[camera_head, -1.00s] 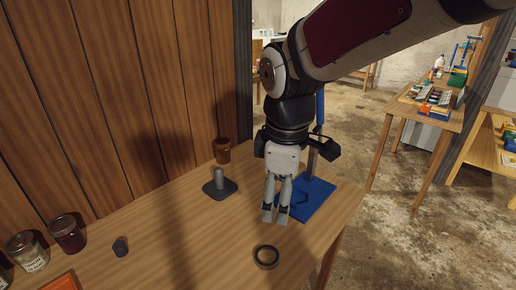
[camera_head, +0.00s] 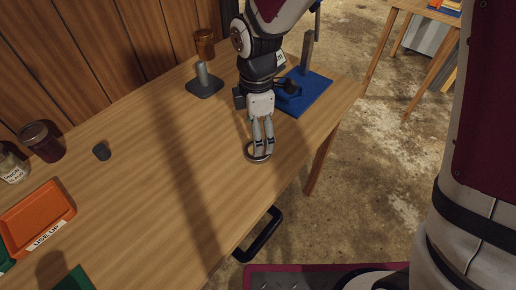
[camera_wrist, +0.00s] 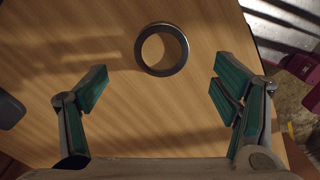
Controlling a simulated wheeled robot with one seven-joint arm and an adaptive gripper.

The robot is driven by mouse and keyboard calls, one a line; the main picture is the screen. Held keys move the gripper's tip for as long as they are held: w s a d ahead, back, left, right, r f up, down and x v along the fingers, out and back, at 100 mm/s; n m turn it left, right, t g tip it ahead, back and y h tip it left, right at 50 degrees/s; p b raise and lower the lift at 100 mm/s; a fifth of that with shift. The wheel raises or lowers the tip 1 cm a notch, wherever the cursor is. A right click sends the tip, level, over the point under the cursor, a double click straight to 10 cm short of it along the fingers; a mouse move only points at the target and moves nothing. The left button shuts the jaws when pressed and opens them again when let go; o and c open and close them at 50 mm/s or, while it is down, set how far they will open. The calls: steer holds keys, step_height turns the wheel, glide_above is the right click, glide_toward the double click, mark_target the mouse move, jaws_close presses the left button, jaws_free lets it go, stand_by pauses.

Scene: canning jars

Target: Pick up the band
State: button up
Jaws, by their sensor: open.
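The band (camera_wrist: 163,71) is a dark metal ring lying flat on the wooden table. In the head view the band (camera_head: 248,155) is partly hidden by my gripper's fingers. My gripper (camera_head: 262,155) points down over it, with the fingertips close to the ring. In the wrist view my gripper (camera_wrist: 160,88) is open, its green-padded fingers well apart and nothing between them. The band shows whole there, above the middle, just beyond the line of the fingertips. I cannot tell the exact height of the fingertips above the table.
A blue base with a post (camera_head: 307,95) stands behind my gripper. A grey stand (camera_head: 204,88) and an amber jar (camera_head: 205,43) are further back. The table's front edge is close.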

mark_target(254, 161)
steer(key=shift+s+a+f+b, duration=0.1)
steer(key=shift+f+b, duration=0.1)
steer(key=shift+f, duration=1.25)
steer(key=shift+s+a+f+b, duration=0.1)
steer(key=shift+f+b, duration=0.05)
steer(key=shift+f, duration=1.25)
steer(key=c, duration=0.9)
